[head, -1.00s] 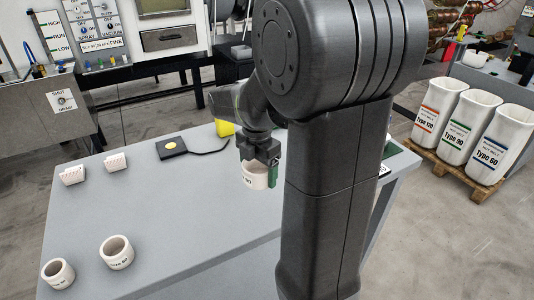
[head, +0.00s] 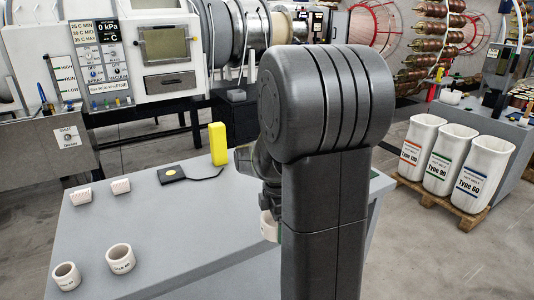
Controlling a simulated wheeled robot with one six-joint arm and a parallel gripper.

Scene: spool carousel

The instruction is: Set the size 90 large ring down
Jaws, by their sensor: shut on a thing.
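A white ring (head: 267,228) hangs in my gripper (head: 270,203), which is shut on it. My dark upper arm hides the right part of the ring and most of the gripper. The label on the ring cannot be read now. It is over the right part of the grey table (head: 180,235); I cannot tell whether it touches the top.
Tall white bins (head: 451,160) stand on a pallet at the right. The table's middle is clear.

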